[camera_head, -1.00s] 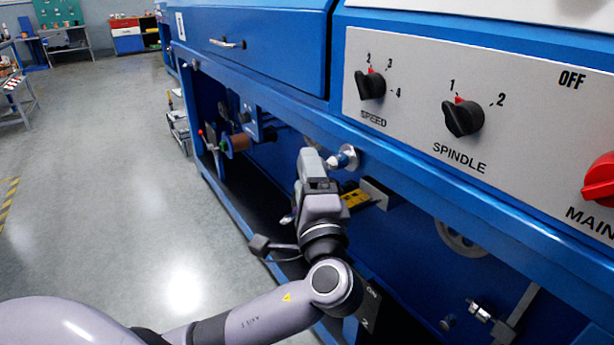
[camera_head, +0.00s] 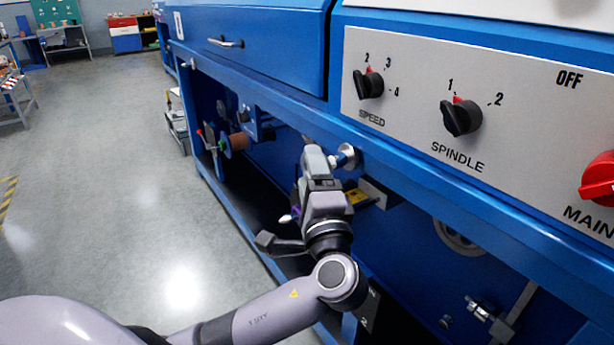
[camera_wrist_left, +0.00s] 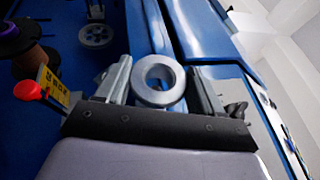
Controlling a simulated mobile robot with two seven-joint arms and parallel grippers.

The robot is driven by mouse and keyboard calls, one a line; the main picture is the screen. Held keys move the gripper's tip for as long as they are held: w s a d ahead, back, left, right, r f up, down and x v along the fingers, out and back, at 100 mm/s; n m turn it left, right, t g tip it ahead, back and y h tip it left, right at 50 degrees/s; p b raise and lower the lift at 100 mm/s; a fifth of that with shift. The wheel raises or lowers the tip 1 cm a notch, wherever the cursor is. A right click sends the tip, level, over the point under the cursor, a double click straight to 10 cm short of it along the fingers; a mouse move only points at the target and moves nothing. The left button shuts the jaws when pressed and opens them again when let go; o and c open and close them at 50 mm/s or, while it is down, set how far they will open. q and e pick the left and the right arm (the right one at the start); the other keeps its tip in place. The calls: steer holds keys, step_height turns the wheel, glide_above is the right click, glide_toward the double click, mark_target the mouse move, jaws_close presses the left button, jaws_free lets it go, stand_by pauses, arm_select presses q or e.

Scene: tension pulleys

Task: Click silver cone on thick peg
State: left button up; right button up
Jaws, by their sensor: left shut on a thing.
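My left gripper (camera_head: 318,160) is beside the blue machine's front, under the ledge. In the left wrist view the silver cone (camera_wrist_left: 141,83) shows end-on as a thick ring with a hole, between the two fingers. The left gripper (camera_wrist_left: 162,82) is shut on it there. In the head view the gripper hides most of what it holds. A silver round disc (camera_head: 349,156) with a short stem sits just right of the fingertips. I cannot tell whether this is the thick peg's base or part of the cone. My right gripper is not in view.
The control panel (camera_head: 420,115) with black dials and a red switch is above right. A yellow plate (camera_head: 357,197) is close to the gripper. A copper spool (camera_head: 236,144) hangs further left in the machine bay. The grey floor (camera_head: 110,180) at left is clear.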

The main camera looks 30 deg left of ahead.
mark_target(335, 168)
arm_select(q)
steer(key=shift+w+d, duration=0.2)
steer(key=shift+w, duration=0.25)
steer(key=shift+w+d, duration=0.2)
steer(key=shift+w, duration=0.25)
stand_by(0.6)
steer(key=shift+w+d+b, duration=0.2)
steer(key=shift+w+d, duration=0.1)
steer(key=shift+w, duration=0.4)
steer(key=shift+w+d+b, duration=0.15)
steer(key=shift+w+d, duration=0.1)
steer(key=shift+w, duration=0.45)
stand_by(0.4)
steer(key=o, duration=1.2)
steer(key=shift+o, duration=0.3)
